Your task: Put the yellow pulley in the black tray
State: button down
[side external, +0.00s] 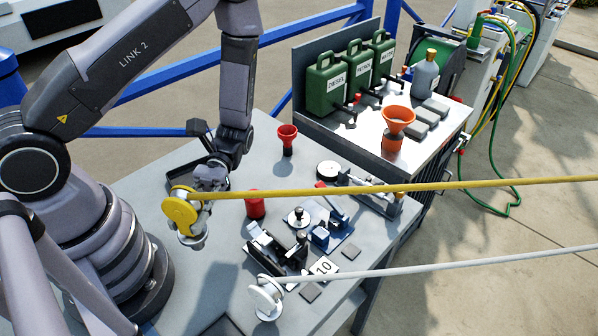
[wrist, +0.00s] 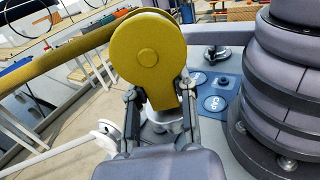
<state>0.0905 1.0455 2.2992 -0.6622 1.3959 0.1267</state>
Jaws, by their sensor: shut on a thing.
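The yellow pulley (side external: 180,212) is a round disc at the left of the table in the side view, with a yellow rope (side external: 400,188) running from it to the right. My gripper (side external: 198,203) is shut on it. In the wrist view the yellow pulley (wrist: 150,58) stands up between the two fingers of my gripper (wrist: 158,105). A silver fitting shows just below it; I cannot tell whether pulley and fitting are joined. The black tray (side external: 178,173) lies behind my gripper, partly hidden by my wrist.
A white pulley (side external: 266,298) with a white rope stands at the front. A red cylinder (side external: 254,205), a red funnel (side external: 287,138) and several cleats and fittings crowd the table's middle and right. A side bench (side external: 370,140) holds green cans and an orange funnel.

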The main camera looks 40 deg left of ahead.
jog(key=s+a+f+m+g+y, duration=0.1)
jog(key=s+a+f+m+y, duration=0.15)
jog(key=a+m+y, duration=1.1)
jog(key=w+a+r+m+t+y, duration=0.2)
jog(key=w+a+m+t+y, duration=0.45)
jog(key=t+y, duration=0.4)
jog(key=shift+w+a+f+g+y, duration=0.3)
jog(key=shift+w+a+f, duration=0.7)
jog(key=shift+w+f, duration=1.1)
jog(key=shift+w+a+f+g+y, duration=0.1)
jog(key=shift+w+a+f+y, duration=0.25)
jog(key=shift+w+a+f, duration=1.2)
jog(key=shift+w+a+f+g+y, duration=0.15)
jog(key=shift+w+a+f+y, duration=0.25)
jog(key=shift+w+f, duration=2.15)
jog(key=shift+s+f, duration=0.1)
jog(key=shift+f, duration=0.1)
jog(key=c, duration=0.9)
grip_release()
